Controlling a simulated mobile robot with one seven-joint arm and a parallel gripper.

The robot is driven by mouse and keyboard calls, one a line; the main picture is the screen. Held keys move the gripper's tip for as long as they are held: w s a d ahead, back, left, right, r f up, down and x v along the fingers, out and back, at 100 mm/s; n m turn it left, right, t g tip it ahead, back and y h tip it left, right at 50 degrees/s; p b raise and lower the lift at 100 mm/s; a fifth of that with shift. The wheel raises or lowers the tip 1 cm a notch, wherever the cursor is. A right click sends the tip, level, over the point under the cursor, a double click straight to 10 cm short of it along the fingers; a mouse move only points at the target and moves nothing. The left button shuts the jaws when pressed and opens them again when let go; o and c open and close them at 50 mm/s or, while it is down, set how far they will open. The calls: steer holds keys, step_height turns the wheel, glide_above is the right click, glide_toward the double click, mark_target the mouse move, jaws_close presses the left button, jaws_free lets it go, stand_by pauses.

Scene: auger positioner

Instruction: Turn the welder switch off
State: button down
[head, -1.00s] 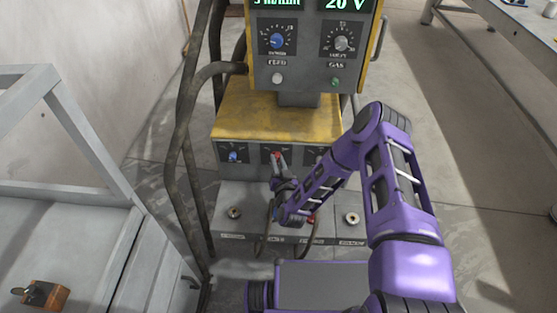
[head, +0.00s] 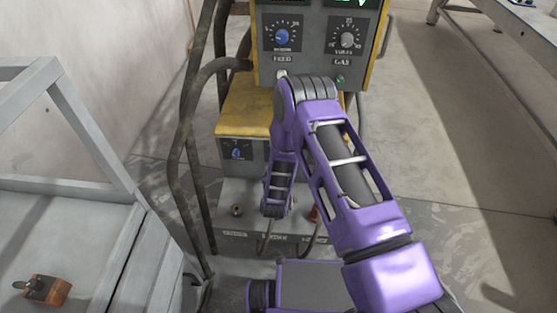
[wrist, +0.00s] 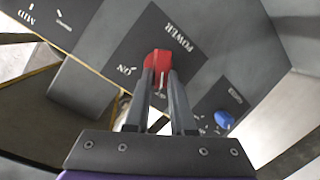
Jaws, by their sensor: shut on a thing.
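The welder (head: 240,115) stands ahead with a yellow top and a dark lower front. Its red power switch (wrist: 157,58) is a knob on a dark plate marked POWER, with ON printed beside it in the wrist view. My gripper (wrist: 161,77) is shut on the red switch, one finger on each side. I cannot tell the switch's exact angle from its pointer. In the head view my purple arm hides both the switch and the gripper.
A blue knob (wrist: 223,119) sits on the same front beside the power plate. The control box with dials (head: 313,45) rises above.

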steer(key=shift+a+f+n+h+b, duration=0.1)
steer(key=shift+n+h+b, duration=0.3)
steer(key=shift+n, duration=0.4)
steer(key=c, duration=0.8)
jaws_free()
steer(key=shift+o, duration=0.2)
steer(key=p+v, duration=0.2)
steer(key=v, duration=1.5)
steer(key=shift+s+r, duration=0.2)
steer(key=shift+s, duration=0.05)
steer(key=shift+w, duration=0.1)
